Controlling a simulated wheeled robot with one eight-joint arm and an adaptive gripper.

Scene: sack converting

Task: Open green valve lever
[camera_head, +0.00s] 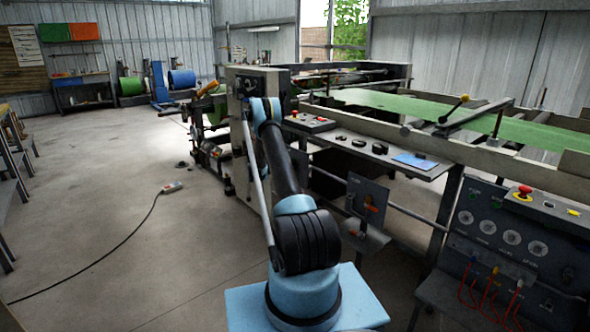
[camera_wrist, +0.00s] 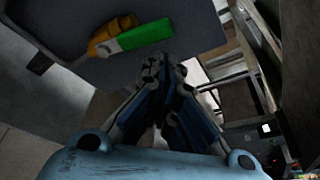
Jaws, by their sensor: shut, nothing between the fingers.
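The green valve lever (camera_wrist: 140,36) shows in the wrist view as a bright green bar, slightly tilted. Its left end meets a yellow-orange valve body (camera_wrist: 108,38) in front of a grey panel (camera_wrist: 185,22). My gripper (camera_wrist: 162,62) is shut and empty. In the picture its fingertips are just below the right end of the lever. I cannot tell whether they touch it. In the head view my arm hides the gripper, and I cannot make out the green lever there.
In the head view, a long machine with a green web (camera_head: 420,104) stands to the right. A control panel (camera_head: 510,235) with a red button is at the lower right. A cable with a small box (camera_head: 172,187) lies on the floor. The floor at left is mostly open.

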